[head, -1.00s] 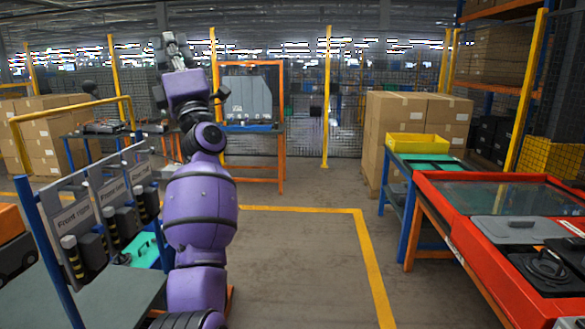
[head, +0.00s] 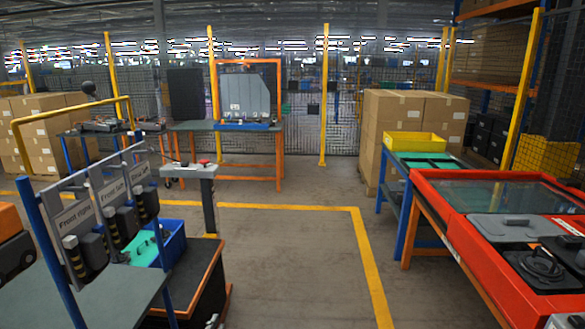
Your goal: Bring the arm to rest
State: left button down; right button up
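Neither of my grippers shows in the head view, and no part of my arms is clearly in it. At the left stands a rack with labelled boards, one of them reading "Front right" (head: 68,226), with dark parts hanging on it. Behind it is a blue bin (head: 172,240) with a green piece inside. A grey pedestal (head: 207,195) with a red button (head: 204,162) on top stands in the middle left. A door panel (head: 245,95) stands upright in an orange frame at the back.
A red-rimmed table (head: 432,205) with a glass top is at the right. A yellow bin (head: 415,141) sits on a blue-legged bench behind it. Cardboard boxes (head: 392,135) stand further back. The floor (head: 290,250) in the middle is clear, with a yellow line.

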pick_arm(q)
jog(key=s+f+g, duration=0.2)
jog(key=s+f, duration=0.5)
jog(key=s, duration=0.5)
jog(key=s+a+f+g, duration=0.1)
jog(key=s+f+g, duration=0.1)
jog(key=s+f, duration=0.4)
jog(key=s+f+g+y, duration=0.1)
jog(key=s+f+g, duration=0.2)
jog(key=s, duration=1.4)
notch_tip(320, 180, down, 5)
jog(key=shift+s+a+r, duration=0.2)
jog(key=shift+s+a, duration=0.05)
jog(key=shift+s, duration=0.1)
